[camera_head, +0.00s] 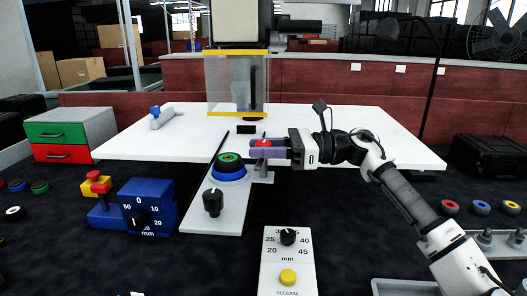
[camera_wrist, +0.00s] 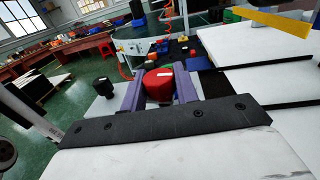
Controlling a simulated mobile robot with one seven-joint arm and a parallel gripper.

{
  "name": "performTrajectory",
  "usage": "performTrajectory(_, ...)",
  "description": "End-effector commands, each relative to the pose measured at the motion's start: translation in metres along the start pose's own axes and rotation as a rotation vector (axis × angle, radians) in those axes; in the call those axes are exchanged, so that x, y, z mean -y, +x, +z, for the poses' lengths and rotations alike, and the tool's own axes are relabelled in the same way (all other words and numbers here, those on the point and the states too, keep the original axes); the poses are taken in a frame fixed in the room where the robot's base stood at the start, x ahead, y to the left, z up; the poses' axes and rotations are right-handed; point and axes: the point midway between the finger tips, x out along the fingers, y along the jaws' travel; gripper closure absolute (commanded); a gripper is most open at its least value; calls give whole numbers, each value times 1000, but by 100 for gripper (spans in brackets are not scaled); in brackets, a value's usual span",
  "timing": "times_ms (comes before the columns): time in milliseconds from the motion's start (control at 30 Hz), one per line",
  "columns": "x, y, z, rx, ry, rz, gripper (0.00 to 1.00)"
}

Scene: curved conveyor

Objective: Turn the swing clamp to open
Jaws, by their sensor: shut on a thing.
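The swing clamp's red end (camera_head: 263,143) shows between the purple fingers of my gripper (camera_head: 256,149), beside the white table's front edge. A grey post (camera_head: 262,169) stands below it on the grey plate (camera_head: 205,220). In the wrist view the red part (camera_wrist: 159,83) sits between the two fingers of my gripper (camera_wrist: 158,90), which are shut on it. The fingers come in from the right in the head view. They hide part of the clamp, so I cannot tell its exact angle.
A round part with green and blue rings (camera_head: 230,163) stands on the plate, with a black knob (camera_head: 213,201) in front. A blue dial box (camera_head: 147,206) is at the left, and a white dial panel (camera_head: 287,262) at the front. A guarded press (camera_head: 237,85) stands behind.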

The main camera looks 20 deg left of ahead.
Motion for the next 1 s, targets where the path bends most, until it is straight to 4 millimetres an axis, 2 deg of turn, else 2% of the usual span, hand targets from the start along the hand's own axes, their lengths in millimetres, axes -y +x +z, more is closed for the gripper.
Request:
performTrajectory(400,0,0,2,3,-1,166,93)
performTrajectory(900,-1,0,2,3,-2,184,93)
performTrajectory(933,-1,0,2,3,-2,184,69)
performTrajectory(1000,-1,0,2,3,-2,184,60)
